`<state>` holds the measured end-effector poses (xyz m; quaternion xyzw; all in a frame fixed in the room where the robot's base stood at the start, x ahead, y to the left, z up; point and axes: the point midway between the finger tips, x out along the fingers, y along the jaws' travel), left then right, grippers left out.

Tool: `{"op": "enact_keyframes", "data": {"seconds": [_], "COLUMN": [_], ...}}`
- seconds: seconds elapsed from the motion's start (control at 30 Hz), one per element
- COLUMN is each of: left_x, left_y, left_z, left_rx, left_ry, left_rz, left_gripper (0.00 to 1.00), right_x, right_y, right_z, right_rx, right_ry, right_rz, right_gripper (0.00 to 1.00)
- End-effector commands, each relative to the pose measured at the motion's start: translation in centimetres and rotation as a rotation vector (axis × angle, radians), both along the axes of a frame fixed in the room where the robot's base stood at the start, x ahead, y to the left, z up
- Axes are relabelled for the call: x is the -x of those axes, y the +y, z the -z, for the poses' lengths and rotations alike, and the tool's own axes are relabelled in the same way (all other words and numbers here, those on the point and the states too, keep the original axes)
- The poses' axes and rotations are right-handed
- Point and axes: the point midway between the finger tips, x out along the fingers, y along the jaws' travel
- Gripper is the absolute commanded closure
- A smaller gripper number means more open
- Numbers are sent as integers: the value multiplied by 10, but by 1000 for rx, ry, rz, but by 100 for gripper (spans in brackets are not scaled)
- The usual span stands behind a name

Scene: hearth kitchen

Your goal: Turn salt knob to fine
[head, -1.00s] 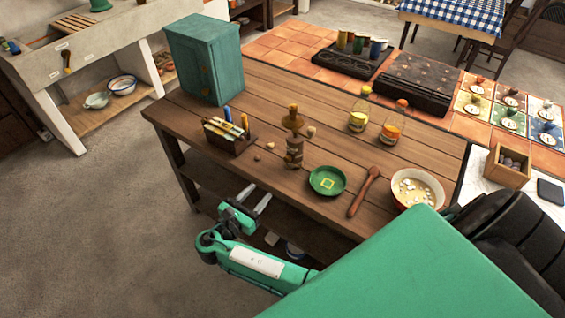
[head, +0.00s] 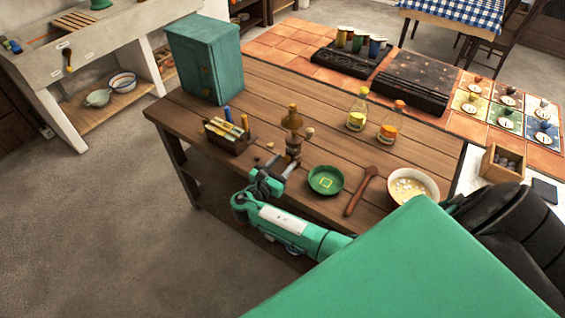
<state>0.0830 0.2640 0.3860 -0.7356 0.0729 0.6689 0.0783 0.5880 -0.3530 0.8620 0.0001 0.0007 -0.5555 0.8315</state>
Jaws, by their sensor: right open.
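A wooden mill (head: 293,146) with rounded sections and a brass-coloured top stands upright near the front edge of the wooden table (head: 230,85). A small pale knob (head: 310,131) shows at its right side. I cannot read any setting on it, and which part is the salt knob is not clear. My right gripper (head: 284,164) is open at the table's front edge, its fingers pointing up at the mill's lower part. The fingers overlap the mill's base in the picture; I cannot tell whether they touch it. My left gripper is not in view.
A caddy of bottles or sticks (head: 228,137) stands left of the mill. A green dish (head: 325,180), wooden spoon (head: 362,190) and bowl (head: 412,185) lie to the right. Two bottles (head: 357,112) (head: 392,124) stand behind. A teal cabinet (head: 205,62) is at the far left.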

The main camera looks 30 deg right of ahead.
Motion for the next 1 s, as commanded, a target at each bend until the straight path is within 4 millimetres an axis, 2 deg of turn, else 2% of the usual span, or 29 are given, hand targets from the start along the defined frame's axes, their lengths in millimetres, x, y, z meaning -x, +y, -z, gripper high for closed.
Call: {"op": "enact_keyframes", "data": {"seconds": [0.27,0.4,0.5,0.77,1.0], "left_x": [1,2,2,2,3], "left_y": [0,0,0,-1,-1], "left_z": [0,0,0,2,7], "left_rx": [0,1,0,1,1], "left_ry": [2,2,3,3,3], "left_rz": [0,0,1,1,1], "left_gripper": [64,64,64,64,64], "right_x": [0,0,0,0,0], "right_y": [-1,-1,-1,-1,-1], "right_z": [0,0,0,1,1], "right_rx": [0,0,0,-9,-52], "right_ry": [0,0,0,-21,-129], "right_rz": [0,0,0,0,1], "right_gripper": [57,85,100,100,100]}}
